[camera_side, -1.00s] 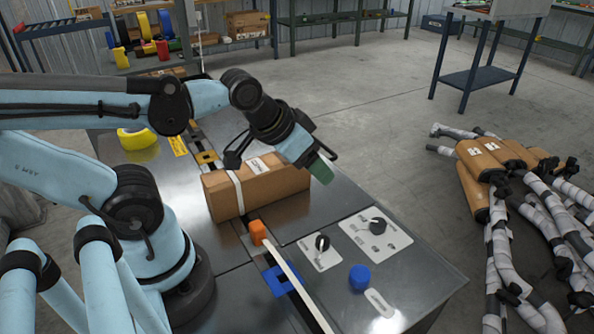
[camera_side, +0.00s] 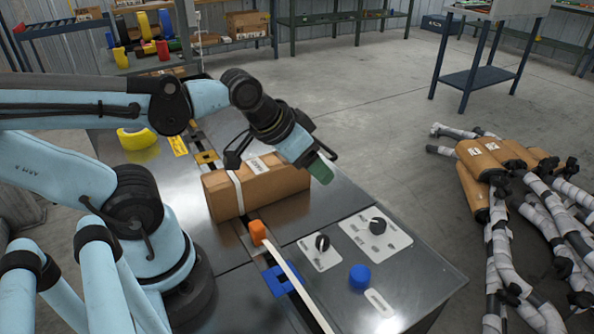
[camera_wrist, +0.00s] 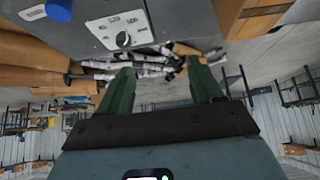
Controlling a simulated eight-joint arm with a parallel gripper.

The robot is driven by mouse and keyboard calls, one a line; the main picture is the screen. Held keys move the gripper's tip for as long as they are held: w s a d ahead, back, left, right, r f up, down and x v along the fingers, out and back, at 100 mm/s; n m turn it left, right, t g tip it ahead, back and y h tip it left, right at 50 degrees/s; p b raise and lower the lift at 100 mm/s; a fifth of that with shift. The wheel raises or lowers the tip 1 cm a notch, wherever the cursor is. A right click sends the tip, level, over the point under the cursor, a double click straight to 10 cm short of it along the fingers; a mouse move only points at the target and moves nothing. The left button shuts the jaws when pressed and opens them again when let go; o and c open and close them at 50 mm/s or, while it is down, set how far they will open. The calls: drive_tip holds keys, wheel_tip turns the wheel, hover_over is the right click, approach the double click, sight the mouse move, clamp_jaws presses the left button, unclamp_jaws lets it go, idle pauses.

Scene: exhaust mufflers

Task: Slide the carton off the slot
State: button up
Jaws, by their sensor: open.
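The brown carton (camera_side: 272,188), with a white band and a label, lies across the slot (camera_side: 243,229) in the grey metal table. It covers the middle of the slot. A brown box side, likely the same carton, shows at the upper right of the wrist view (camera_wrist: 238,16). Whether a finger touches the carton cannot be told.
An orange block (camera_side: 257,232) and a blue bracket (camera_side: 281,281) sit along the slot in front of the carton. Dial plates (camera_side: 375,233) and a blue knob (camera_side: 360,277) are to the right. A yellow roll (camera_side: 137,138) lies behind.

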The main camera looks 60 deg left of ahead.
drive_tip(key=shift+o, duration=0.2)
drive_tip(key=shift+o, duration=2.3)
drive_tip(key=shift+a, duration=0.3)
drive_tip(key=shift+o, duration=0.8)
drive_tip(key=s+a+g, duration=0.2)
drive_tip(key=a, duration=0.5)
drive_tip(key=shift+s+f+y, duration=0.15)
drive_tip(key=shift+f+y, duration=0.1)
drive_tip(key=shift+y, duration=0.15)
drive_tip(key=g, duration=0.2)
hover_over(261, 179)
drive_tip(key=a, duration=0.2)
drive_tip(key=shift+s+a+h, duration=0.2)
drive_tip(key=shift+s+h, duration=0.1)
drive_tip(key=shift+s, duration=0.1)
drive_tip(key=shift+s+a, duration=0.55)
drive_tip(key=shift+s, duration=0.05)
drive_tip(key=shift+x, duration=6)
drive_tip(key=shift+d, duration=0.1)
